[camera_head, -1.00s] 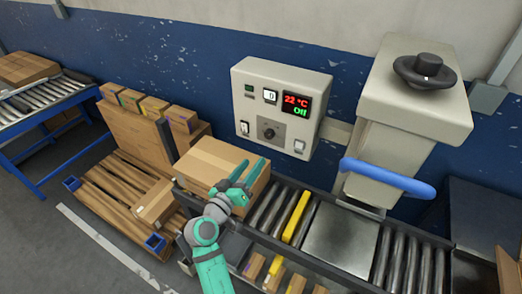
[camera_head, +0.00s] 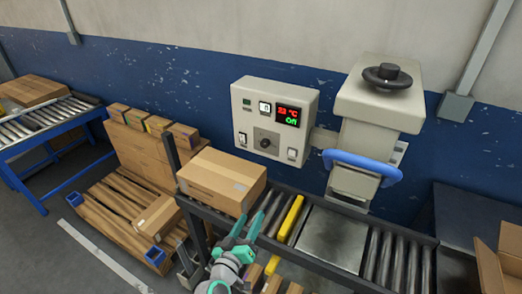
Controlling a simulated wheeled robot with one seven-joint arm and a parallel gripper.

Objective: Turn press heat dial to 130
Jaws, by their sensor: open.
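A pale control panel (camera_head: 250,123) hangs on the wall behind the conveyor. A small black knob (camera_head: 265,143) sits low in its middle. A dark display (camera_head: 288,116) at its right shows a red temperature in the low twenties and a green line; the digits are small. The press (camera_head: 377,112), with a black wheel (camera_head: 388,76) on top and a blue handle (camera_head: 361,164), stands right of the panel. My teal gripper (camera_head: 248,222) is open and empty, low in front of the conveyor, below and well apart from the knob. The knob's pointer is too small to read.
A cardboard box (camera_head: 222,180) sits at the conveyor's left end, between my gripper and the panel's left side. A yellow bar (camera_head: 291,219) crosses the rollers, with a bare metal plate (camera_head: 331,240) to its right. An open carton (camera_head: 497,262) is at right.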

